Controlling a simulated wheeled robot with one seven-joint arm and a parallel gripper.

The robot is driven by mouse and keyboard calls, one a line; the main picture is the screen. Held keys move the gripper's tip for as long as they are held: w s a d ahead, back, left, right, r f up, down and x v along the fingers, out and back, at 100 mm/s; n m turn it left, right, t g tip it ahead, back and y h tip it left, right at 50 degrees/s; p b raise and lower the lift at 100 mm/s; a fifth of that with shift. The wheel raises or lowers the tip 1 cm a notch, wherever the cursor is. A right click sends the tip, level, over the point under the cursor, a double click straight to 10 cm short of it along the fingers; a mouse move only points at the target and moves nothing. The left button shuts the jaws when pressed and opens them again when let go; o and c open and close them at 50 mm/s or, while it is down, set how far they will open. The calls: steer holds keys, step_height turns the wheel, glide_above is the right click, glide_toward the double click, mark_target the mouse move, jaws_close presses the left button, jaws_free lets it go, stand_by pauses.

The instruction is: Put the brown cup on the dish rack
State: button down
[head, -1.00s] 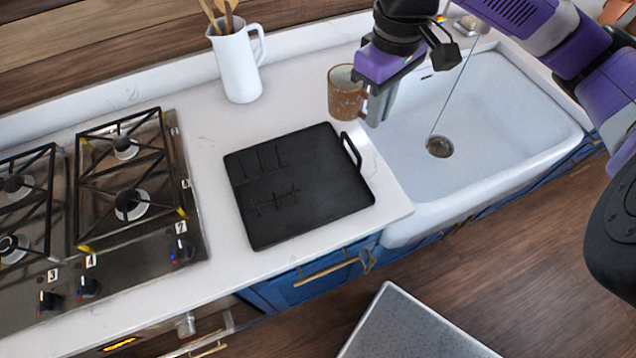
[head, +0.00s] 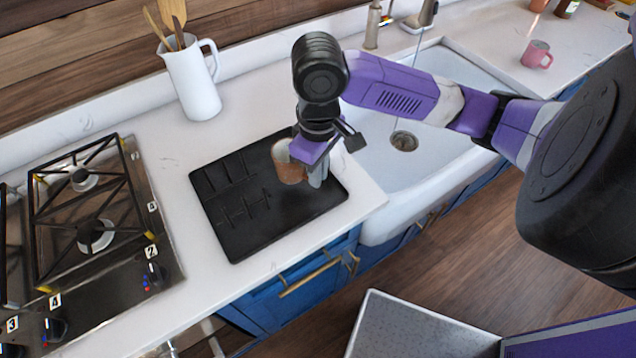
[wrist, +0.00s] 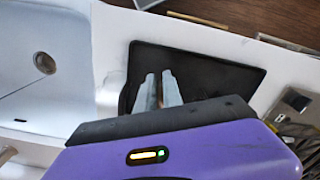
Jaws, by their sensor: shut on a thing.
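The brown cup (head: 287,163) is in my gripper (head: 317,172), which is shut on its right side in the head view. The cup is upright over the right part of the black dish rack (head: 238,232). I cannot tell whether its base touches the rack. In the wrist view my gripper's fingers (wrist: 158,92) are close together over the dark dish rack (wrist: 205,70), and the cup is mostly hidden. The dish rack lies flat on the white counter, left of the sink.
The white sink (head: 440,150) is right of the rack. A white pitcher (head: 192,85) with wooden utensils stands behind it. The gas stove (head: 120,260) is at left. A pink mug (head: 537,55) stands far right. The rack's left part is clear.

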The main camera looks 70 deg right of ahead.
step_height(320, 180, down, 4)
steer(key=shift+r+b, duration=0.1)
steer(key=shift+b, duration=0.2)
steer(key=c, duration=1.5)
jaws_free()
step_height(320, 180, up, 12)
steer(key=p, duration=0.2)
steer(key=shift+p, duration=0.35)
